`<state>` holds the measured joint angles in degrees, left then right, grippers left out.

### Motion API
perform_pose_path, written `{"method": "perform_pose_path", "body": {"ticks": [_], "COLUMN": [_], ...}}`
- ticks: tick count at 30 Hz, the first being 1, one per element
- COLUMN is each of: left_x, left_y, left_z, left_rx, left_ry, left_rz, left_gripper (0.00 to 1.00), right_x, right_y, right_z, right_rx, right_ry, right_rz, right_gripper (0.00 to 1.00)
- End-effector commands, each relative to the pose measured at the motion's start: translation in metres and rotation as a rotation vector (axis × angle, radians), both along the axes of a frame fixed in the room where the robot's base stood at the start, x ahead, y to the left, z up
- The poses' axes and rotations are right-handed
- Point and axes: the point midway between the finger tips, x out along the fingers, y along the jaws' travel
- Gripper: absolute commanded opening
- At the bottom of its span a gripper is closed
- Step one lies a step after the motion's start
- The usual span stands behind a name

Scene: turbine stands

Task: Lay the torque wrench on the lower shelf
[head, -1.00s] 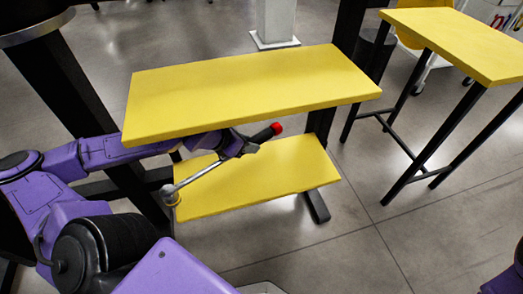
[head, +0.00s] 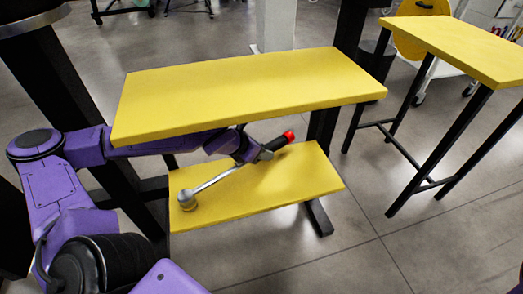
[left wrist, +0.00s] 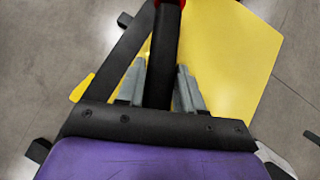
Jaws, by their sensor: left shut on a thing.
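The torque wrench (head: 219,178) has a silver shaft, a round head at its lower left end and a black grip with a red tip at its upper right. My left gripper (head: 262,154) reaches in under the upper shelf (head: 250,85) and is shut on the wrench by its grip. The wrench shows over the yellow lower shelf (head: 300,185), its head near the shelf's left part; I cannot tell whether it touches. In the left wrist view the black grip (left wrist: 163,60) runs between the two grey fingers (left wrist: 161,88). My right gripper is not in view.
The upper yellow shelf lies close above my left arm and hides part of it. Dark posts (head: 322,128) carry the shelves. A tall yellow table (head: 455,42) with black legs stands at the right. Open grey floor (head: 360,210) lies between.

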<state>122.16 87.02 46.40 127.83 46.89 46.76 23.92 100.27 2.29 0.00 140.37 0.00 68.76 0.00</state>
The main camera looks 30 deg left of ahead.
Motion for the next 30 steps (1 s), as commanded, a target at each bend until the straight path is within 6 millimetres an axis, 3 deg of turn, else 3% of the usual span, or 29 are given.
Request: {"method": "perform_pose_path", "body": {"ticks": [11, 12, 13, 14, 23, 26, 30], "left_x": [0.0, -0.001, -0.001, -0.001, 0.0, -0.002, -0.024], "left_y": [0.0, 0.0, 0.0, 0.0, 0.0, 0.001, 0.009], "left_z": [-0.009, -0.011, -0.011, -0.011, -0.005, 0.012, 0.037], "left_rx": [0.0, 0.0, 0.0, 0.0, 0.0, -0.002, -0.006], "left_ry": [0.001, 0.004, 0.004, 0.004, 0.001, -0.001, 0.0], "left_rz": [-0.001, 0.0, 0.0, 0.0, -0.001, 0.001, 0.006], "left_gripper": [0.0, 0.49, 0.59, 0.61, 0.61, 0.61, 0.61], "right_x": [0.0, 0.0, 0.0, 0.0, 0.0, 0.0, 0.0], "right_y": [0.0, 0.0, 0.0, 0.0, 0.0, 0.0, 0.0], "right_z": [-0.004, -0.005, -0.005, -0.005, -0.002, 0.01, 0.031], "right_rx": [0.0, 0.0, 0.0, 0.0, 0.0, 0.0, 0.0], "right_ry": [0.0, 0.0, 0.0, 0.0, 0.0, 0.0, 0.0], "right_rz": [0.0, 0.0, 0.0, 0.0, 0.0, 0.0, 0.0], "right_gripper": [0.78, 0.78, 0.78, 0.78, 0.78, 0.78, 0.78]}}
